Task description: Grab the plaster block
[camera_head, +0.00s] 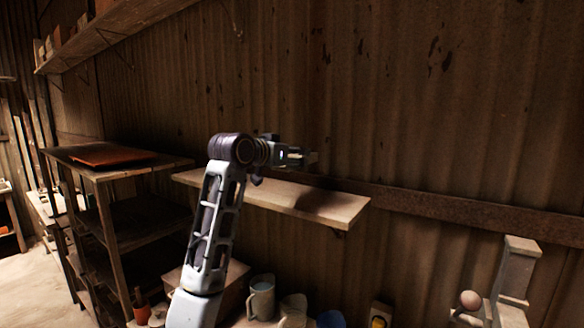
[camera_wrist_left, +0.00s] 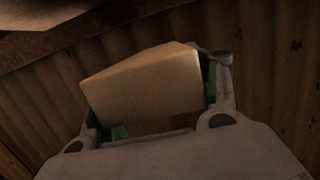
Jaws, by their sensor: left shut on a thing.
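The plaster block (camera_wrist_left: 145,85) is a pale tan, box-shaped piece, seen large in the left wrist view. My left gripper (camera_wrist_left: 157,100) is shut on it, with one finger pad at each side of the block. In the head view my left gripper (camera_head: 298,157) is held just above the wooden wall shelf (camera_head: 330,205), and its shadow falls on the shelf. There the block is small, dark and mostly hidden by the gripper. My right gripper is not in view.
A dark shelving rack (camera_head: 120,172) with a reddish-brown board (camera_head: 110,157) on top stands at left. Below the wall shelf are a mug (camera_head: 261,298) and other vessels. A pale upright fixture with a round knob (camera_head: 470,300) stands at lower right. A corrugated wall (camera_head: 440,130) closes off the back.

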